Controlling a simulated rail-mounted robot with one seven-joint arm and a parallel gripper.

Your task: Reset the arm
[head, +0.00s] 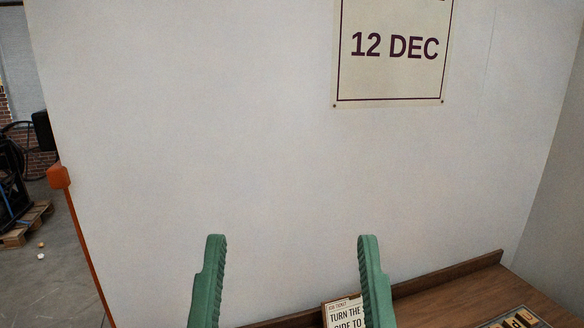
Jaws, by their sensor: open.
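My gripper (289,240) shows at the bottom middle of the head view as two green fingers with ridged inner faces. The fingers stand wide apart and hold nothing. They point up, in front of a pale wall. The rest of my arm is out of the picture below.
A wooden bench (432,296) with a raised back edge runs along the wall at lower right. A job ticket card (340,314) stands there, partly behind the right finger. A tray (515,319) is cut off at the corner. A "12 DEC" sign (394,47) hangs above.

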